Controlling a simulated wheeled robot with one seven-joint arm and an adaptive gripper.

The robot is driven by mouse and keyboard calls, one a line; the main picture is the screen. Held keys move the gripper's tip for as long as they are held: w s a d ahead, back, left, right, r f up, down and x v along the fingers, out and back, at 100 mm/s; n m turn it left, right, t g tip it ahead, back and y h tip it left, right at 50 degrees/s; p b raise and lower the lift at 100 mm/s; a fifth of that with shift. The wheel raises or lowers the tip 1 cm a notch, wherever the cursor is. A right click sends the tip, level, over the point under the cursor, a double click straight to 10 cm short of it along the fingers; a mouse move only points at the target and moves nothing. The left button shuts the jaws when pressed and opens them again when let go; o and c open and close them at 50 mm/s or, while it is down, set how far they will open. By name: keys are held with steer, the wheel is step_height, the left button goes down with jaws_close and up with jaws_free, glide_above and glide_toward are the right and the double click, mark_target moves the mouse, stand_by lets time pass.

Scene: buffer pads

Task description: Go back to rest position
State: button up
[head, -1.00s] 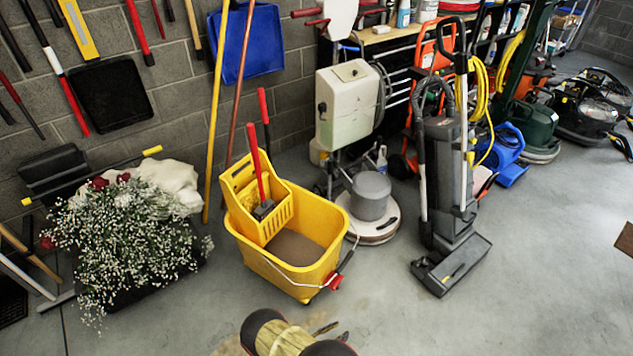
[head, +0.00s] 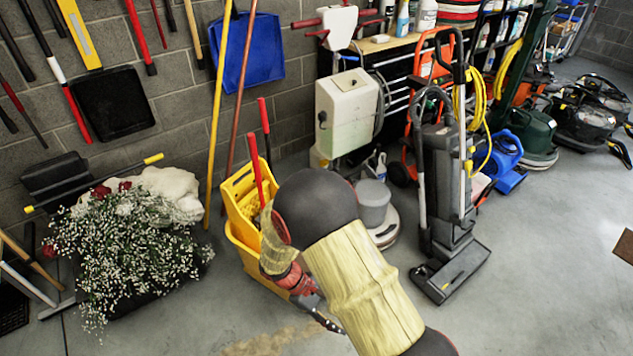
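My arm reaches up into the lower middle of the head view, with black joints and a pale yellow, wood-like link. Its end, my gripper (head: 330,321), points down and to the right, in front of the yellow mop bucket (head: 262,266) as seen from here. The dark fingers are small and partly behind the yellow link. I cannot tell whether they are open or shut. No held object shows. My arm hides much of the bucket's right side.
A white-flowered bush (head: 130,245) stands at the left. A grey upright vacuum (head: 447,205) and a floor machine (head: 372,203) stand right of the bucket. Tools hang on the block wall (head: 180,110).

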steer(key=s+d+r+m+t+y+p, duration=0.1)
steer(key=s+d+r+m+t+y, duration=0.1)
steer(key=r, duration=1.2)
steer(key=s+d+r+m+t+y+p, duration=0.2)
steer(key=s+d+r+m, duration=0.3)
steer(key=r, duration=0.9)
steer(key=s+d+r+m+t+y+p, duration=0.1)
steer(key=s+d+r+m+t+y, duration=0.3)
steer(key=r, duration=1.1)
steer(key=shift+s+d+m+p, duration=0.15)
steer(key=shift+d+m+p, duration=0.2)
steer(key=shift+d+m, duration=0.25)
steer(key=shift+d, duration=0.1)
